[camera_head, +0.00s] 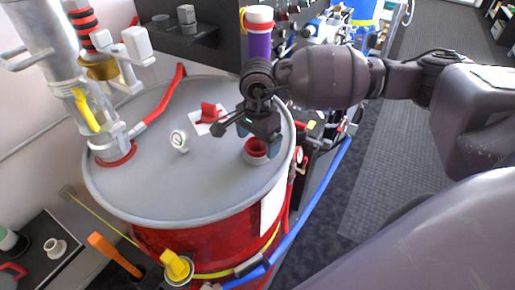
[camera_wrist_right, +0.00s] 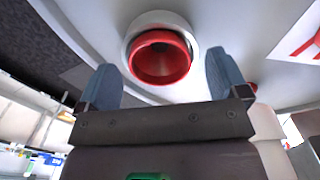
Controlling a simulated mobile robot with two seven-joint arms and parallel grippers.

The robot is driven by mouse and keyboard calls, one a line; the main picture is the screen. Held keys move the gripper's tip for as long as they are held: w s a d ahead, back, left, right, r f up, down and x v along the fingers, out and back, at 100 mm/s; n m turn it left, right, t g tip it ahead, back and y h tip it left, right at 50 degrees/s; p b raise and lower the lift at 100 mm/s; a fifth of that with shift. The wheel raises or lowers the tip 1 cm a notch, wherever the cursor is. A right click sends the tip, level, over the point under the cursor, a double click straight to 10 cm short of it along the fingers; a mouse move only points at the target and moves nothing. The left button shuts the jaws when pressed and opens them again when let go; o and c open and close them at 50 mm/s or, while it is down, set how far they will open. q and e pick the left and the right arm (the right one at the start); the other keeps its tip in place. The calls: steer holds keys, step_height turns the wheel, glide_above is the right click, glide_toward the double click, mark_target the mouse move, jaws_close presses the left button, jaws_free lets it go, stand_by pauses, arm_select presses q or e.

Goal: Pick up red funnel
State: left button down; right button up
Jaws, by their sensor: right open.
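The red funnel (camera_head: 256,147) sits on the right part of the grey drum lid (camera_head: 165,205), partly hidden by my right gripper. In the right wrist view the red funnel (camera_wrist_right: 160,57) shows as a round, hollow red mouth inside a pale ring. My right gripper (camera_head: 261,155) is above it, fingers pointing down towards the lid. In the wrist view its two blue-grey fingers (camera_wrist_right: 160,64) are spread apart, one on each side of the funnel, with nothing held between them. Whether they touch the funnel cannot be told. My left gripper is not in view.
A purple cylinder (camera_head: 259,40) is behind my gripper. A blue hose (camera_head: 312,205) runs along the right.

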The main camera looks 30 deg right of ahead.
steer(key=c, duration=1)
